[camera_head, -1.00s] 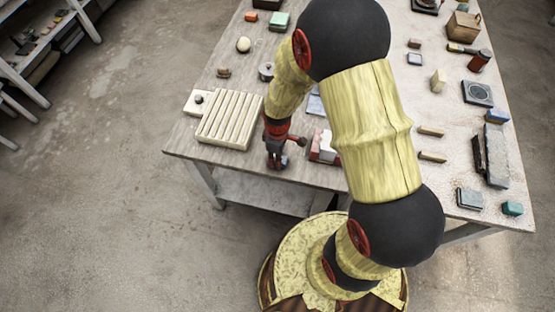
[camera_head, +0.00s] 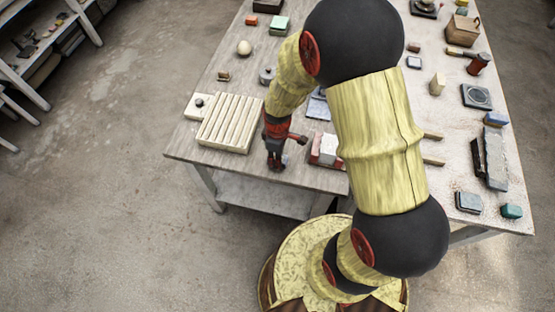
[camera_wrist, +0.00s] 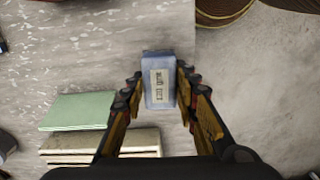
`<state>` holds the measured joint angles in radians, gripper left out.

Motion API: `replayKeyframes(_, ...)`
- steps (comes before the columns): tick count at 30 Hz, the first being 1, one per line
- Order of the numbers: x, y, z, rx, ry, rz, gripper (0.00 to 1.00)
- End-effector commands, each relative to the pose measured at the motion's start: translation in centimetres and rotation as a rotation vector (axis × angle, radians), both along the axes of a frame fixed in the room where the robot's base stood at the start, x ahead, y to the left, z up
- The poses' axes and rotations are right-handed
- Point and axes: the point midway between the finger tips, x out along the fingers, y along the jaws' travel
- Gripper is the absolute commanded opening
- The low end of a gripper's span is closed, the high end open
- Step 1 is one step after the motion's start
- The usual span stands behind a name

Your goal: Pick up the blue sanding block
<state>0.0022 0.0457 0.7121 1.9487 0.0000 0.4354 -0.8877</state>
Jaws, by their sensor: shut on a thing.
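The blue sanding block (camera_wrist: 152,97) shows in the wrist view as a small pale blue block with a white printed label on its face. It sits between the two fingers of my gripper (camera_wrist: 158,90), which are shut on its sides. I cannot make out the held block clearly there. Whether it touches the table top is hard to tell.
A ribbed cream rack (camera_head: 229,122) stands behind and left of my gripper. A red and white item (camera_head: 327,149) is close on its right. The wrist view shows a green slab (camera_wrist: 78,111) and a beige slab (camera_wrist: 100,144) nearby. The table's front edge is close.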

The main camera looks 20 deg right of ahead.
Motion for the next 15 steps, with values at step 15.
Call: replayKeyframes(15, -9.5, -2.7, 8.5, 0.0, -0.003, -0.003, 0.04)
